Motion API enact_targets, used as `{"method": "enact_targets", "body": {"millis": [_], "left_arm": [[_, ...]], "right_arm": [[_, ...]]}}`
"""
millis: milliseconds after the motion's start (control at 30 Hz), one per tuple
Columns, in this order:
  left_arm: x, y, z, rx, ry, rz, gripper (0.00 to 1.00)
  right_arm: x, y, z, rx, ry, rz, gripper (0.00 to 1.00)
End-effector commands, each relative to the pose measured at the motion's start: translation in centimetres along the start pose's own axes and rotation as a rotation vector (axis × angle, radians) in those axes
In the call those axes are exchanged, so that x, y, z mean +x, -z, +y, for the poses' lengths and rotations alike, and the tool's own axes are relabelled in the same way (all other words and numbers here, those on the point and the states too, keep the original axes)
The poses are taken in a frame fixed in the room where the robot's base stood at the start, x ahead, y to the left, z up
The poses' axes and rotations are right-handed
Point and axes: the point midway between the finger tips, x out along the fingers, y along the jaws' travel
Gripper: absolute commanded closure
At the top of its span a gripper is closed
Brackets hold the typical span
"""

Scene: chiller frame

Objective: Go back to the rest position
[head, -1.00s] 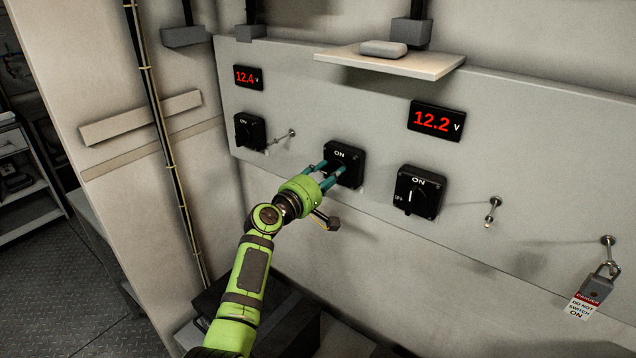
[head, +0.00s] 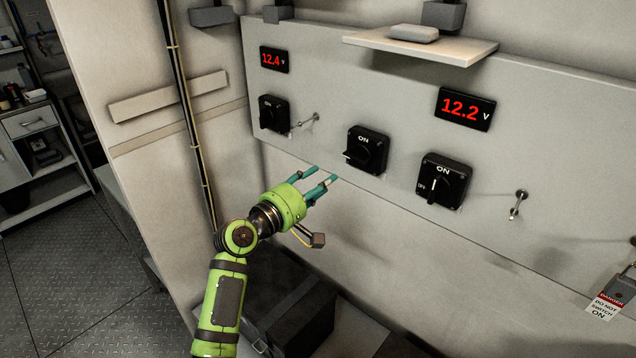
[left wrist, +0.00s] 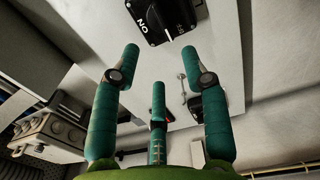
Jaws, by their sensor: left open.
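My left gripper (head: 322,181) is open and empty, below and to the left of the middle rotary switch in the head view. Its teal fingers also show spread apart in the left wrist view (left wrist: 163,65). The middle black switch (head: 366,151) is clear of the fingers, and its knob points sideways to the left. It also shows at the top of the left wrist view (left wrist: 165,17). The left switch (head: 274,114) and right switch (head: 442,181) are on the same panel. My right gripper is not in view.
The grey panel (head: 330,95) carries displays reading 12.4 (head: 274,59) and 12.2 (head: 465,109). A shelf (head: 465,50) juts out above. A padlock with a danger tag (head: 604,305) hangs at right. A dark box (head: 300,318) lies below the arm. Open floor (head: 80,270) is at left.

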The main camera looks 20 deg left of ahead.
Motion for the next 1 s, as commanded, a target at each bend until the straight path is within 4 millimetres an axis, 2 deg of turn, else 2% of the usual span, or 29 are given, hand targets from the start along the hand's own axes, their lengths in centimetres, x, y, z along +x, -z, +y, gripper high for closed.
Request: {"method": "enact_targets", "body": {"millis": [333, 367, 467, 567, 700, 767, 800, 867, 1000], "left_arm": [[0.1, 0.0, -0.2, 0.001, 0.003, 0.0, 0.55], [0.1, 0.0, -0.5, 0.003, 0.009, 0.001, 0.55], [0.2, 0.1, -3.1, 0.02, 0.054, 0.011, 0.55], [0.1, 0.1, -8.3, 0.061, 0.144, 0.028, 0.55], [-1.0, -0.2, -17.8, 0.157, 0.314, 0.041, 0.55], [-2.0, -0.6, -21.8, 0.203, 0.386, 0.038, 0.55], [-2.7, -0.8, -24.4, 0.236, 0.435, 0.033, 0.55], [-4.1, -1.3, -28.3, 0.285, 0.507, 0.02, 0.55], [-8.2, -2.8, -37.0, 0.406, 0.669, -0.031, 0.55]], "right_arm": [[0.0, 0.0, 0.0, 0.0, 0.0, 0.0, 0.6], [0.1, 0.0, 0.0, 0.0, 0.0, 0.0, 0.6], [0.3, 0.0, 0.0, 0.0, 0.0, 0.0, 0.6], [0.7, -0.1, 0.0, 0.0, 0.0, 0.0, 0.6], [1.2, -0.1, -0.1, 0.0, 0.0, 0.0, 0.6], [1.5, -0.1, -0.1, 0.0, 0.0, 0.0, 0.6], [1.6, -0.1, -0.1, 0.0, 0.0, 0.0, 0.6], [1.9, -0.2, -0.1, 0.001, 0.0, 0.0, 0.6], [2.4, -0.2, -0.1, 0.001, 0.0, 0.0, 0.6]]}}
